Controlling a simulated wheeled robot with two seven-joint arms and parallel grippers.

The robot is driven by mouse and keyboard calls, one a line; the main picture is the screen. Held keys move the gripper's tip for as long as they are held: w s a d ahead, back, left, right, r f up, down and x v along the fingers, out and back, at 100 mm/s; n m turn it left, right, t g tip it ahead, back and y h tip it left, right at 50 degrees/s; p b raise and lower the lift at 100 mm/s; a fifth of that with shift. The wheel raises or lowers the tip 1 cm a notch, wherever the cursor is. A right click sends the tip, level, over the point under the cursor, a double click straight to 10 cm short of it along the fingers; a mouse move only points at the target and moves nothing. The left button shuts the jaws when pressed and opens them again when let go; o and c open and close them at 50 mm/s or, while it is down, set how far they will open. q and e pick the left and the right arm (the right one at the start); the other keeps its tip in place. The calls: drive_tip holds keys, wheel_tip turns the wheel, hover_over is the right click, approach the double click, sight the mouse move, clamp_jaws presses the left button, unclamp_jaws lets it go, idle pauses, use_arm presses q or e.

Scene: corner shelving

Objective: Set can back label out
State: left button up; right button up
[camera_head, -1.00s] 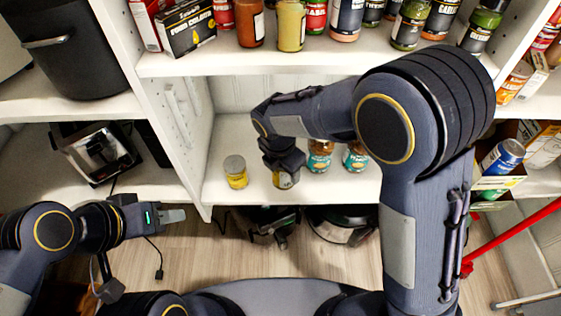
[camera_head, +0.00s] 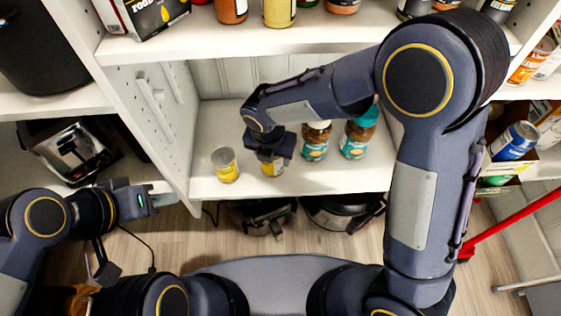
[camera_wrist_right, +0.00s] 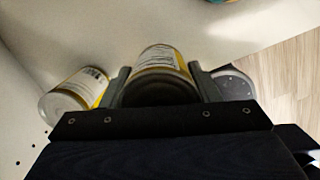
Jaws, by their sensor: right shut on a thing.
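A yellow can (camera_head: 272,168) with a pale label is in my right gripper (camera_head: 268,158), low over the front part of the shelf. In the right wrist view the can (camera_wrist_right: 160,58) sits between the two fingers (camera_wrist_right: 160,85), with some white printed label showing. I cannot tell whether its base touches the shelf. A second yellow can (camera_head: 225,165) stands upright on the shelf to its left; it also shows in the wrist view (camera_wrist_right: 75,90). My left gripper (camera_head: 164,194) is empty, away from the cans; its finger gap is unclear.
Two teal-labelled jars (camera_head: 316,142) stand right of the held can. The shelf board (camera_head: 300,182) has bare room around the cans. A side panel (camera_head: 150,120) bounds it on the left. Upper-shelf jars and the red pole (camera_head: 510,225) stand farther off.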

drive_tip(key=shift+w+a+f, duration=0.15)
drive_tip(key=shift+w+f, duration=0.35)
drive_tip(key=shift+w, duration=0.05)
drive_tip(key=shift+f+b, duration=1.55)
drive_tip(key=shift+b, duration=0.25)
drive_tip(key=shift+f, duration=0.35)
drive_tip(key=o, duration=1.3)
drive_tip(key=r+p, duration=0.1)
drive_tip(key=r, duration=0.1)
drive_tip(key=r+p, duration=0.1)
drive_tip(key=r, duration=0.2)
drive_tip(key=s+r+p, duration=0.1)
drive_tip(key=r, duration=0.2)
drive_tip(key=shift+s+a, duration=0.1)
drive_tip(key=shift+a, duration=0.05)
drive_tip(key=shift+f, duration=0.1)
